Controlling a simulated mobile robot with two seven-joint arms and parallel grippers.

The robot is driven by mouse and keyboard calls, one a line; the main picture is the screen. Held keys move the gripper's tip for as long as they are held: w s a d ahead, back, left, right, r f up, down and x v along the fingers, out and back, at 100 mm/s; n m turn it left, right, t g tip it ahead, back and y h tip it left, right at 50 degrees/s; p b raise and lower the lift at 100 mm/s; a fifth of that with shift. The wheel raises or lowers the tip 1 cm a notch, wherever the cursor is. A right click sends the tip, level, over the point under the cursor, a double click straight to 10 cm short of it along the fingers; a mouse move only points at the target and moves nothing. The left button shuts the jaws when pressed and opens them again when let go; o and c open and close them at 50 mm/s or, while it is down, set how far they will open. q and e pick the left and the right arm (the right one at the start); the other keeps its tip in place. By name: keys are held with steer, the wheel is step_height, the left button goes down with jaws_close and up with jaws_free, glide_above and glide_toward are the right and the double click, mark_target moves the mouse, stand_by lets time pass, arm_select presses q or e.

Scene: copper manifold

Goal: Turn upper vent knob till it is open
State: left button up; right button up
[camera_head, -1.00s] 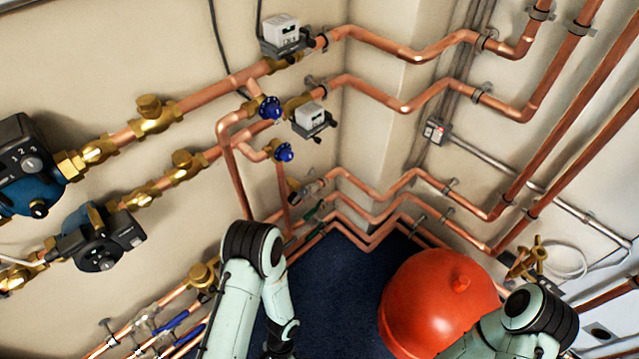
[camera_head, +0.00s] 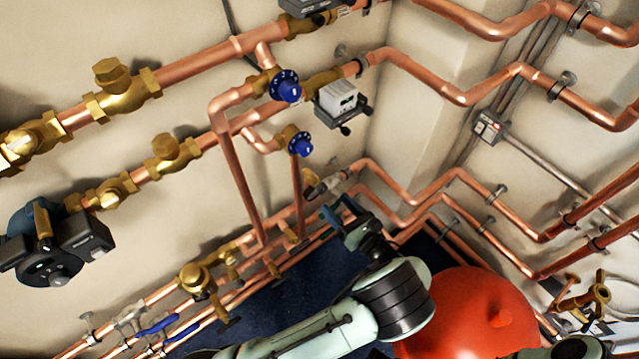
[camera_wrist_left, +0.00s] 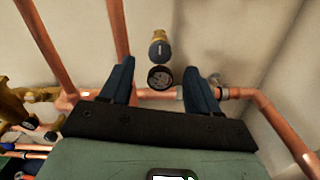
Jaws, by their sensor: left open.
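The upper vent knob (camera_head: 285,86) is round and blue, on a brass fitting below the upper thick copper pipe. A second blue knob (camera_head: 299,143) sits lower and slightly right of it. My left gripper (camera_head: 338,222) is below both knobs, well apart from them, near the lower pipes at the wall. In the left wrist view its two dark fingers (camera_wrist_left: 168,70) are spread, with nothing held. Beyond them show a round dark gauge-like part (camera_wrist_left: 160,78) and a brass fitting with a dark face (camera_wrist_left: 158,47). My right gripper is out of view.
A white-and-grey box (camera_head: 338,103) sits right of the knobs. Copper pipes (camera_head: 235,175) run down below them. A red rounded vessel (camera_head: 470,312) stands at the lower right. A dark pump (camera_head: 48,250) is at left. The wall between the pipes is bare.

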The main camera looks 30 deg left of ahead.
mark_target(323, 191)
arm_select(q)
steer(key=b+x, duration=0.1)
steer(key=x, duration=0.8)
steer(key=shift+a, duration=0.15)
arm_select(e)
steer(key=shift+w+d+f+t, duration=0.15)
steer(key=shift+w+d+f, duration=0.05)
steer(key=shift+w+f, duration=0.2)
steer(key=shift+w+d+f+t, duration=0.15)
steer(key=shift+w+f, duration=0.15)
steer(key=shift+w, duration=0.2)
arm_select(q)
steer(key=c, duration=1)
